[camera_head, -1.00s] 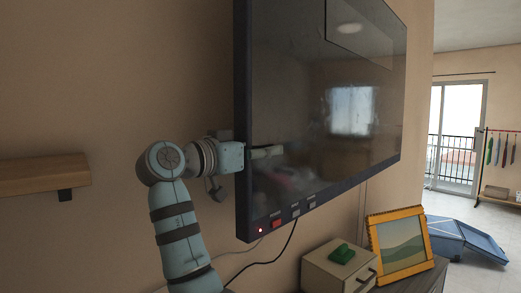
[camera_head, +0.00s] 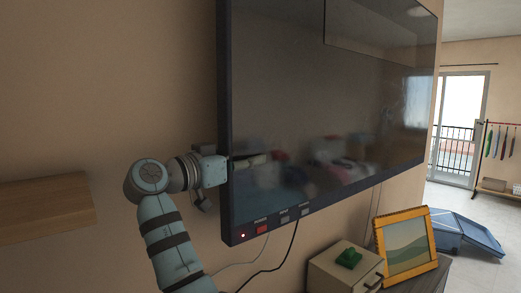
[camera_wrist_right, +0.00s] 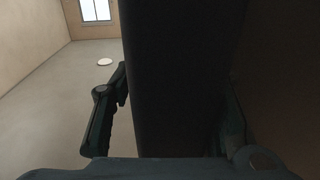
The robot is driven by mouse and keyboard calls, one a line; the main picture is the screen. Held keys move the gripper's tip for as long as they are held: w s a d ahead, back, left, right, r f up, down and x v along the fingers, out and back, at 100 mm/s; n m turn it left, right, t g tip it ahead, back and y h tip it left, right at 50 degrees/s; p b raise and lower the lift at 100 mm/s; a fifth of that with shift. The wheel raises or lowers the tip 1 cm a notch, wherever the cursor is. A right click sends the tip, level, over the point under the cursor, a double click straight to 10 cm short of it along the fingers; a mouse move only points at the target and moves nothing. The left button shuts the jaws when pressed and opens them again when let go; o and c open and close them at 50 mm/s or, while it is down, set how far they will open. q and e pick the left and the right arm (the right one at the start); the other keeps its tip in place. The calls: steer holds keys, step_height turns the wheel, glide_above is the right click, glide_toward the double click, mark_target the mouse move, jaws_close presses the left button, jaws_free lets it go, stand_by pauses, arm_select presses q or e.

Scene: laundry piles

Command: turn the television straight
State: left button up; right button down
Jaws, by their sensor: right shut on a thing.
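The television (camera_head: 310,90) is a large dark flat screen hanging in front of the beige wall. It is seen at a slant, with its left edge nearer to me and its right side receding. A red light and several small buttons show along its lower frame. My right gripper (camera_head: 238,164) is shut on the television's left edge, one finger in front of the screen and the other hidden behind. In the right wrist view the dark television edge (camera_wrist_right: 180,70) runs between the two fingers of the gripper (camera_wrist_right: 172,110). My left gripper is not in view.
A wooden wall shelf (camera_head: 45,207) is at the left. Below the television, a cabinet holds a small box (camera_head: 340,272) with a green item (camera_head: 349,258) and a yellow picture frame (camera_head: 405,247). Cables (camera_head: 268,265) hang beneath the screen.

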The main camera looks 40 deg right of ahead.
mark_target(248, 114)
steer(key=shift+s+f, duration=0.1)
steer(key=shift+s, duration=0.3)
steer(key=c, duration=1.1)
jaws_free()
steer(key=shift+s, duration=0.4)
steer(key=r, duration=1)
steer(key=shift+w+d, duration=0.1)
steer(key=shift+w, duration=0.2)
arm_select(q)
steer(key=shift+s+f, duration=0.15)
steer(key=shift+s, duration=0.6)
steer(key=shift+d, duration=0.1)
arm_select(e)
steer(key=shift+w, duration=0.1)
